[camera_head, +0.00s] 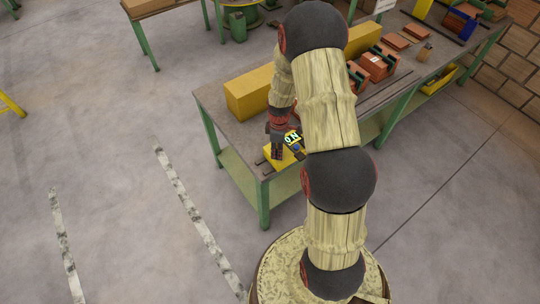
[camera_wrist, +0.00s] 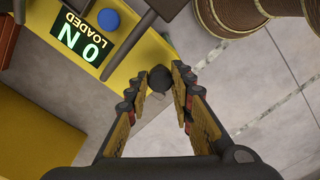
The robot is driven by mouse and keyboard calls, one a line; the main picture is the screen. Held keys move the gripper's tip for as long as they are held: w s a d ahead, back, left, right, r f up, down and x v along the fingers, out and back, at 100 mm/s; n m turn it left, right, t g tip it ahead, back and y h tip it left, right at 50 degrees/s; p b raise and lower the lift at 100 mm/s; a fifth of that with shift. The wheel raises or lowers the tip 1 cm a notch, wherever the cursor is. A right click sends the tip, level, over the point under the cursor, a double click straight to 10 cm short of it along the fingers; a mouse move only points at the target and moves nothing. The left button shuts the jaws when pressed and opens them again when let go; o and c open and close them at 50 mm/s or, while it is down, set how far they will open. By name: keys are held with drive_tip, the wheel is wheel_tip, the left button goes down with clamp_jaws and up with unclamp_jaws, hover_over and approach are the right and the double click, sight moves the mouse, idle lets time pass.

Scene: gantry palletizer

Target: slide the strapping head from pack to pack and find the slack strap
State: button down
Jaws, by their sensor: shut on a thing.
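The yellow strapping head (camera_head: 278,160) sits at the near left end of the workbench (camera_head: 213,99). Its dark display (camera_wrist: 85,38) shows large green letters, an N and an O, and the smaller word LOADED, upside down in the wrist view. A round blue button (camera_wrist: 108,19) is beside the display. My gripper (camera_wrist: 168,86) is shut on a dark round knob (camera_wrist: 161,77) at the strapping head's edge. In the head view, my gripper (camera_head: 279,145) is at the head, partly hiding it. Reddish packs (camera_head: 375,66) with dark straps lie farther along the bench; my arm partly covers that area.
A long yellow box (camera_head: 250,92) stands on the bench behind my gripper. Dark rails (camera_head: 383,88) run along the bench's front. A yellow bin (camera_head: 437,80) is under the far end. Open concrete floor (camera_head: 120,110) lies to the left.

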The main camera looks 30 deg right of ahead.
drive_tip(key=d, duration=0.7)
drive_tip(key=d+b, duration=0.1)
drive_tip(key=d, duration=0.6)
drive_tip(key=d+b, duration=0.1)
drive_tip(key=d, duration=0.7)
drive_tip(key=shift+w, duration=0.4)
drive_tip(key=c, duration=1.6)
unclamp_jaws()
drive_tip(key=shift+o, duration=0.3)
wheel_tip(320, 180, up, 12)
